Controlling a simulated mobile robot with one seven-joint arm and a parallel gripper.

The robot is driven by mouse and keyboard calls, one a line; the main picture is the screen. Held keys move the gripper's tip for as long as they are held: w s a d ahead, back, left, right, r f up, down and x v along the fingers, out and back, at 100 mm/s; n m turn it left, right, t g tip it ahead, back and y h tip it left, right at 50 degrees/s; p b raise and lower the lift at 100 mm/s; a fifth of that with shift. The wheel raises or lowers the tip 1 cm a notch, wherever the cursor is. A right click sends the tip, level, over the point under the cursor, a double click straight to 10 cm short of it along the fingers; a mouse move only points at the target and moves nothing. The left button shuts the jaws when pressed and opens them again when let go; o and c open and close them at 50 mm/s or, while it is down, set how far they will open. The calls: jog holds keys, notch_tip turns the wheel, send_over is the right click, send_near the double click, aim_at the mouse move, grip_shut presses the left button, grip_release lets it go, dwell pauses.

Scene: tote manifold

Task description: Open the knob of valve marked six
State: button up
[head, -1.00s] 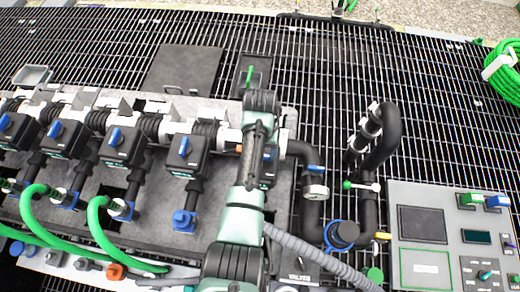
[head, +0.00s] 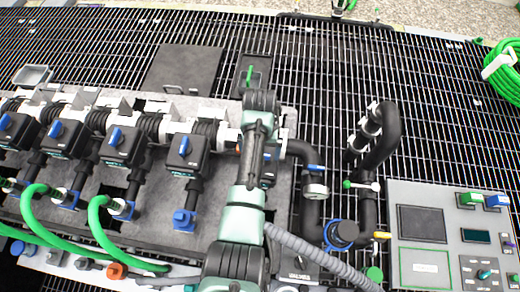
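In the head view a row of black valve boxes with blue knobs runs along the manifold on the left. One more valve box (head: 268,174) is mostly hidden behind my arm. I cannot read the number marks, so I cannot tell which valve is six. My arm reaches up over the manifold's right end. Its gripper fingers are hidden, so their state does not show.
Green hoses (head: 97,222) loop over the lower left. Black pipes (head: 382,140) with a green-handled valve stand right of my arm. A grey control panel (head: 420,200) is at the lower right. A coiled green hose (head: 508,72) lies at the far right. Open grating (head: 320,70) lies behind.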

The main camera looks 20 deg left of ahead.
notch_tip(320, 180, up, 13)
jog(key=shift+b, duration=0.45)
dwell(0.6)
jog(key=w+d+r+m+t+y, duration=0.1)
jog(key=w+d+r+t, duration=0.1)
jog(key=w+r+t, duration=0.6)
jog(key=w+d+r+t+y, duration=0.15)
jog(key=w+r, duration=0.35)
jog(key=r, duration=0.6)
jog(key=d+r+m+t, duration=0.1)
jog(key=d+r+t, duration=0.15)
jog(key=r, duration=0.35)
jog(key=d+r+t, duration=0.1)
jog(key=r+t, duration=0.2)
jog(key=r, duration=0.3)
jog(key=s+d+r+t, duration=0.2)
jog(key=s+r+t, duration=0.2)
jog(key=r, duration=0.5)
jog(key=s+d+r+m+t+h, duration=0.1)
jog(key=s+d+r+t, duration=0.2)
jog(key=s+r, duration=0.5)
jog(key=s+d+r+t+h, duration=0.1)
jog(key=s+d+r+t, duration=0.1)
jog(key=s+r+t, duration=0.3)
notch_tip(320, 180, up, 5)
jog(key=shift+s+d+f, duration=0.1)
jog(key=shift+s+d, duration=0.1)
jog(key=shift+s, duration=0.45)
